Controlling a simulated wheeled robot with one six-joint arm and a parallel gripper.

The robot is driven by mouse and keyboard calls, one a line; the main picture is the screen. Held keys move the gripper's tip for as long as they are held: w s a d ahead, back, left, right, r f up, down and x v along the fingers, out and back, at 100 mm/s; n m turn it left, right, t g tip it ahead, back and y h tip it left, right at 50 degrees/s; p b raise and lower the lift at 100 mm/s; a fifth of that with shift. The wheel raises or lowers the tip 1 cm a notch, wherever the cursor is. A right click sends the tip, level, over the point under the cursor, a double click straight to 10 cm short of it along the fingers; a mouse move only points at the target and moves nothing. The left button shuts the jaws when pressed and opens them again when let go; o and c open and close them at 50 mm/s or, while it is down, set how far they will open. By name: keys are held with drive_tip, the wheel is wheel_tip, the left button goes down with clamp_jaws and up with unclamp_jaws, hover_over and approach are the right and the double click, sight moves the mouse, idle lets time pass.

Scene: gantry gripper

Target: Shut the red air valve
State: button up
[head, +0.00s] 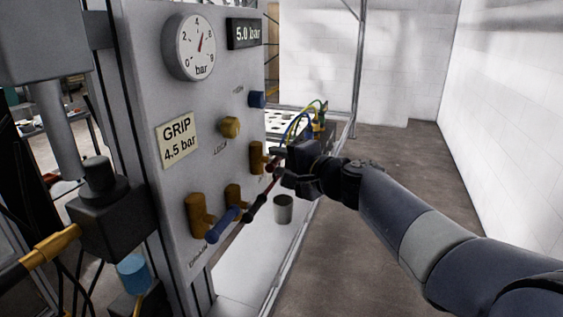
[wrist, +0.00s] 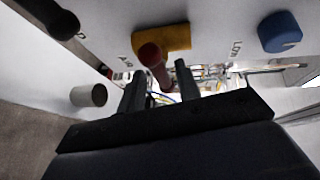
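The red air valve has a brass body (head: 257,158) on the grey panel and a red handle (head: 273,161), partly hidden by my gripper (head: 285,168) in the head view. In the wrist view its yellow body (wrist: 172,38) is at top centre. The red handle (wrist: 151,55) points out toward me. My gripper (wrist: 159,78) has its two dark fingers apart, one on each side of the handle's outer end. A gap shows on the right side; contact on the left is unclear.
A blue-handled valve (head: 220,226) and a dark-handled one (head: 256,207) sit lower left on the panel. A yellow knob (head: 230,127), blue knob (head: 257,99), gauge (head: 188,47) and "5.0 bar" display (head: 244,33) are above. A grey cup (head: 283,209) is below. The floor at right is clear.

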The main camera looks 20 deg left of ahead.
drive_tip(key=shift+o, duration=0.4)
drive_tip(key=b+v, duration=0.1)
drive_tip(key=v, duration=1)
drive_tip(key=shift+w+a, duration=0.1)
drive_tip(key=shift+w, duration=0.05)
drive_tip(key=x, duration=1)
drive_tip(key=shift+w+a, duration=0.2)
drive_tip(key=shift+a, duration=0.1)
drive_tip(key=shift+r+p, duration=0.1)
drive_tip(key=shift+p, duration=0.3)
